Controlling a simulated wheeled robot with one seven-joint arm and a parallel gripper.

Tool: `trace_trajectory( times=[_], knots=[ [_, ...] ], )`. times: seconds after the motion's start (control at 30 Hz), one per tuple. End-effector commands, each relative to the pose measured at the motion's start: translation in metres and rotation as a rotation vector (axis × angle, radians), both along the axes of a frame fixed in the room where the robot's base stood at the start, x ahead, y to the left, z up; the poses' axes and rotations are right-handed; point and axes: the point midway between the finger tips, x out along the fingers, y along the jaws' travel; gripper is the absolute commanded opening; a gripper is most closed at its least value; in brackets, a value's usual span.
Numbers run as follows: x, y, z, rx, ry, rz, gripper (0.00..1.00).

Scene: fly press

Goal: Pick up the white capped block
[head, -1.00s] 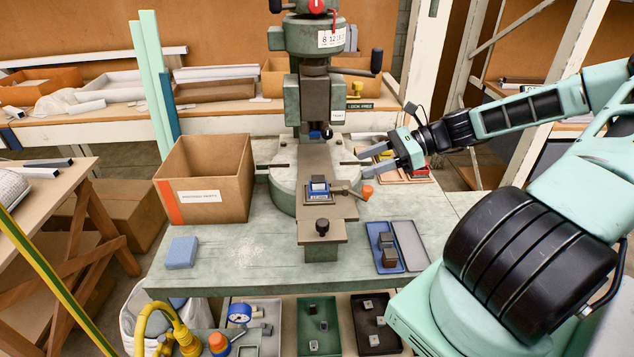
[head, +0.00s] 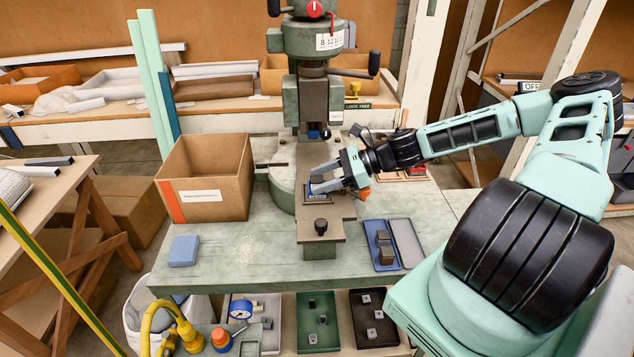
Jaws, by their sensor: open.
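My gripper (head: 317,179) is open. Its two grey fingers point left over the fixture, one on the far side and one on the near side of the block's spot. I cannot tell whether the fingers touch the block.
The press column (head: 313,100) rises just behind the fixture. An orange knob (head: 364,193) is close beside my gripper. A cardboard box (head: 205,178) stands left, with a blue block (head: 184,251) in front. A blue tray (head: 381,245) holding dark blocks lies right.

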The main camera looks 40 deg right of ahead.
Motion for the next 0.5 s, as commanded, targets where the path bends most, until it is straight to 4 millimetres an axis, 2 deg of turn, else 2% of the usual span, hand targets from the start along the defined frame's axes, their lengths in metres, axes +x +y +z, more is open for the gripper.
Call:
trace_trajectory(
  times=[0.13,0.3,0.5],
  knots=[
    [0.0,-0.0004,-0.0003,0.0,0.0,-0.001,0.53],
    [-0.0002,-0.0005,-0.0001,-0.001,-0.001,0.0,0.05],
    [-0.0002,-0.0005,0.0,-0.001,-0.001,0.0,0.01]
  ],
)
